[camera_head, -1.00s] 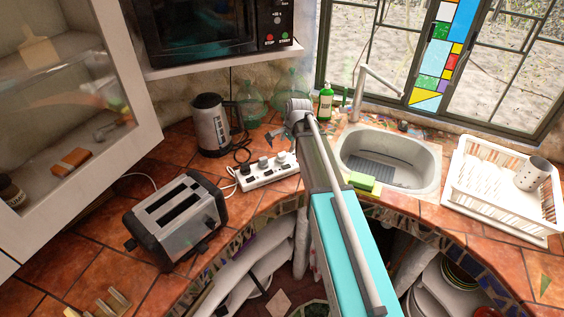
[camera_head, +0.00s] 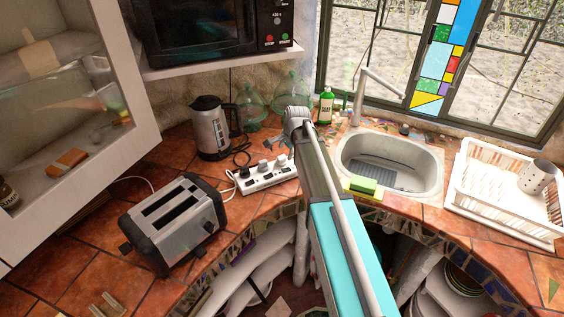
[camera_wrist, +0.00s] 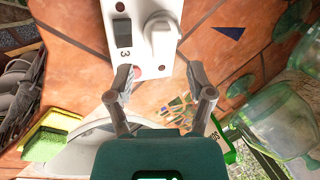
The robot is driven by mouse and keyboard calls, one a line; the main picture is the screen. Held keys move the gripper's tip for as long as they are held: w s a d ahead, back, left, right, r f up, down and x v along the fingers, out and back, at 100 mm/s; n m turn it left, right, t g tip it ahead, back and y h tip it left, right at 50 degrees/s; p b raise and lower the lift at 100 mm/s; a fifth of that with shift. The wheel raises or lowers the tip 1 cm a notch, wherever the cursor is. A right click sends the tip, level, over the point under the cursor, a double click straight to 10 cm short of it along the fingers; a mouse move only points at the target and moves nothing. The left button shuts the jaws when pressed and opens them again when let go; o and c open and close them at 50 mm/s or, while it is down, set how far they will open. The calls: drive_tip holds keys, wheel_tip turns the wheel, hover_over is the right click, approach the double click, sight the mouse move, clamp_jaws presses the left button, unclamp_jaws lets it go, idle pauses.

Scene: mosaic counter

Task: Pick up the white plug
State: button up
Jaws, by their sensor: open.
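A white power strip (camera_head: 270,181) lies on the tiled counter between the toaster and my arm, with several plugs in it. The white plug (camera_head: 281,160) stands in the strip's right end. In the wrist view, the white plug (camera_wrist: 160,36) sticks up from the strip (camera_wrist: 122,12), beside a dark socket and the digit 3. My gripper (camera_wrist: 160,76) is open and empty, its two fingertips apart. The plug lies just beyond the gap between the fingertips, not between them. In the head view my arm hides most of the gripper.
A toaster (camera_head: 172,222) stands left of the strip, and a kettle (camera_head: 211,128) stands behind it. The sink (camera_head: 392,165) with a green sponge (camera_head: 363,185) is to the right. Green glass jars (camera_head: 292,90) stand at the back. Cables lie around the strip.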

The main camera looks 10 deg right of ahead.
sight(284, 157)
drive_tip(key=shift+b+x, duration=2.15)
drive_tip(key=shift+x, duration=0.3)
clamp_jaws()
